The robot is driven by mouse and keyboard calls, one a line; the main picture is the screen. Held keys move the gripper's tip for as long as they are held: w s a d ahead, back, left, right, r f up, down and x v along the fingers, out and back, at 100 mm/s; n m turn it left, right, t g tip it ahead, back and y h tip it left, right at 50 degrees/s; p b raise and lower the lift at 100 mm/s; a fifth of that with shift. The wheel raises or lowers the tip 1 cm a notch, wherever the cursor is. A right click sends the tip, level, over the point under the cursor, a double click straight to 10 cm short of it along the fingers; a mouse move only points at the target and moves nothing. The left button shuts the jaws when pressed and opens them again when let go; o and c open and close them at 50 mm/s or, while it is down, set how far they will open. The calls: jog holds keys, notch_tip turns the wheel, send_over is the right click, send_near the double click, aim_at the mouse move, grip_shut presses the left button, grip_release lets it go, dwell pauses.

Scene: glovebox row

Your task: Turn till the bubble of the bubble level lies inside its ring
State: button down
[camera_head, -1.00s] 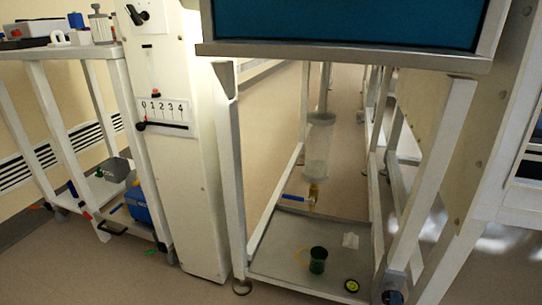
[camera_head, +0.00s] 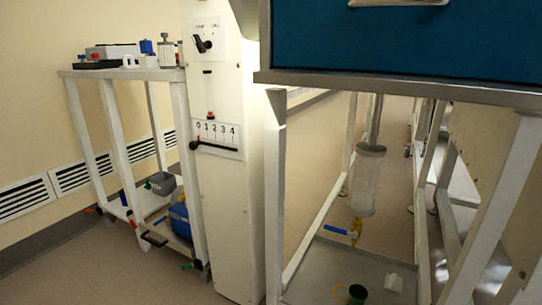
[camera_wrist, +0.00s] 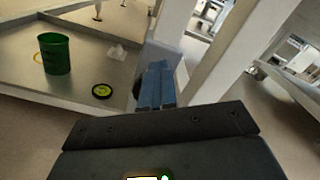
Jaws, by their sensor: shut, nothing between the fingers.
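The bubble level (camera_wrist: 102,91) is a small round black disc with a yellow-green face. It lies on the lower grey tray (camera_wrist: 70,86) of the frame, right of the green cup, in the wrist view. It is too small to tell where its bubble lies relative to the ring. My gripper (camera_wrist: 155,72) shows blue fingers, shut and empty, just beyond the tray's right edge by a pale frame leg (camera_wrist: 196,55). A dark rounded part beside the fingers is mostly hidden by them. In the head view neither the level nor my gripper shows.
A green cup (camera_wrist: 54,54) and a crumpled white piece (camera_wrist: 117,52) stand on the tray. In the head view, a blue-handled tap (camera_head: 340,231) hangs below a clear cylinder (camera_head: 368,182). A white column (camera_head: 222,150) with a 0–4 scale and a side shelf (camera_head: 120,73) stand left.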

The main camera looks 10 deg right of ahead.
jog(key=shift+w+d+f, duration=0.1)
jog(key=shift+w+d, duration=0.15)
jog(key=shift+w, duration=0.35)
jog(key=shift+w+a+f+b, duration=0.4)
jog(key=shift+w+a+b, duration=0.25)
jog(key=shift+b, duration=0.4)
jog(key=shift+a+f, duration=0.25)
jog(key=shift+w+a+r, duration=0.1)
jog(key=shift+r, duration=0.05)
jog(key=v, duration=0.6)
jog(key=shift+a+p, duration=0.4)
jog(key=shift+a, duration=0.05)
jog(key=shift+w, duration=0.1)
